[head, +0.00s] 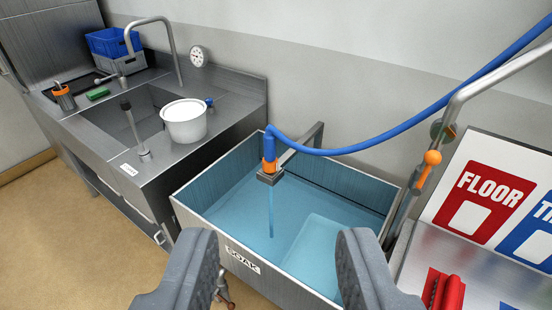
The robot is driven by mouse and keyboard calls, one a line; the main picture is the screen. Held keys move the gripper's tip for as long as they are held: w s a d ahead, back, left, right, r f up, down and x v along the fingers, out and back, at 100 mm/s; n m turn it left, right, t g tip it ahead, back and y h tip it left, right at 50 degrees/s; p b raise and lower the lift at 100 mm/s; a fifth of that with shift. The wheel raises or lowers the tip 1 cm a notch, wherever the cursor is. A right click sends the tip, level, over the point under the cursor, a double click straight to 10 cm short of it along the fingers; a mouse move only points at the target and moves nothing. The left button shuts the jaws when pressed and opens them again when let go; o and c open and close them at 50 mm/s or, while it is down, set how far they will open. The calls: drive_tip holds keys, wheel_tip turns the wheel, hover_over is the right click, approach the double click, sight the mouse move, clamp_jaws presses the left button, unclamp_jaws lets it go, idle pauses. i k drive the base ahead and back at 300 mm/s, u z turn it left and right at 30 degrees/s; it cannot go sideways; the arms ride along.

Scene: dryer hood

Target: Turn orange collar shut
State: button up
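The orange collar (269,166) sits at the lower end of a blue hose (268,144), just above a grey bracket at the tub's back wall. A thin stream of water (271,212) falls from below it into the soak tub (190,216). My gripper (278,238) is open and empty, its two dark grey fingers wide apart at the bottom of the picture. The collar shows beyond and above the gap between them, apart from both. The finger bases are cut off by the lower edge.
An orange-handled lever (429,164) is on a metal pipe at the right. A steel sink counter (235,98) with a white pot (184,122) stands left. The red floor sign (483,201) and a red object (446,293) are at right. Bare floor (60,240) lies left.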

sight(268, 167)
drive_tip(key=z, duration=0.05)
drive_tip(key=i, duration=0.9)
drive_tip(key=u, duration=0.1)
